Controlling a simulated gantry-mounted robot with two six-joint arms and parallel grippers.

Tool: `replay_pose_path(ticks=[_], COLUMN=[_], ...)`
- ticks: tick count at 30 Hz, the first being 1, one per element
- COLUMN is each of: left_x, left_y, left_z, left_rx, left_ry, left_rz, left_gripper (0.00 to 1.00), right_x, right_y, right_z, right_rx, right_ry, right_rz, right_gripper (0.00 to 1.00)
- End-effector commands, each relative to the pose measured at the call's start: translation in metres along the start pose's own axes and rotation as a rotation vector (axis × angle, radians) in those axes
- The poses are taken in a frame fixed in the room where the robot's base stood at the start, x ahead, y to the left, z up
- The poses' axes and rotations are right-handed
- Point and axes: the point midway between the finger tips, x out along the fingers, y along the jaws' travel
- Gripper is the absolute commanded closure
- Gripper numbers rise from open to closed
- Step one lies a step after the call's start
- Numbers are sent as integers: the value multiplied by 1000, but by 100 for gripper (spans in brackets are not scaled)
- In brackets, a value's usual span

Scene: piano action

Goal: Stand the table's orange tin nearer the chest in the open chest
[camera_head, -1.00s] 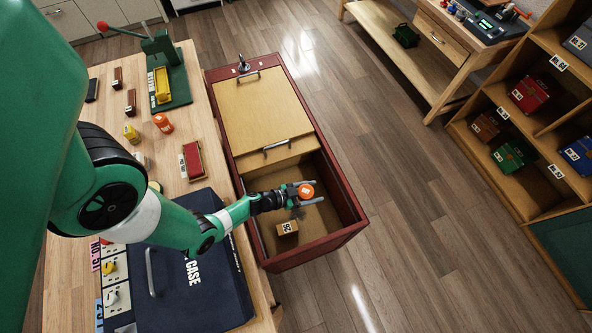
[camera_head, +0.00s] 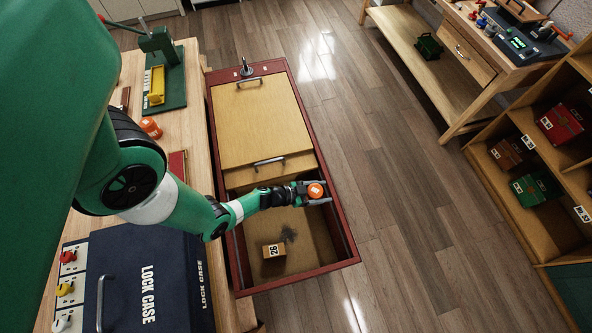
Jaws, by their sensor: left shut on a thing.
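My left gripper (camera_head: 318,192) is shut on an orange tin (camera_head: 315,191) with a pale mark on its top. It holds the tin over the open part of the red-rimmed chest (camera_head: 352,240), near its right wall. I cannot tell how high the tin is above the chest floor. A second orange tin (camera_head: 151,127) stands on the wooden table (camera_head: 196,90) at the left. My right gripper is not in view.
A small box marked 26 (camera_head: 273,250) lies on the chest floor. A sliding wooden lid (camera_head: 258,120) covers the chest's far part. A dark lock case (camera_head: 150,280) and a green stand (camera_head: 165,90) are on the table.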

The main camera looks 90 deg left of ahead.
Motion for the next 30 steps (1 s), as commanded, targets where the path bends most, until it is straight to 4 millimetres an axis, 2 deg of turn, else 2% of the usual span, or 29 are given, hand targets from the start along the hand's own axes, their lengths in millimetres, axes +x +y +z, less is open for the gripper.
replay_pose_path(ticks=[1,6,9,14,17,30], left_x=[9,19,22,22,27,71], left_y=[-1,-1,-1,-1,-1,-2], left_z=[18,44,50,50,62,169], left_rx=[1,1,1,1,1,1], left_ry=[3,3,3,3,2,3], left_rz=[-1,-1,-1,-1,0,-1], left_gripper=[94,94,94,94,94,94], right_x=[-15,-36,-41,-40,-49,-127], right_y=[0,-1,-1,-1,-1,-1], right_z=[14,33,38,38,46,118], right_rx=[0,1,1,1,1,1], right_ry=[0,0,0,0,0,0], right_rz=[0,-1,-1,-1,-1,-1], right_gripper=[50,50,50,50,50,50])
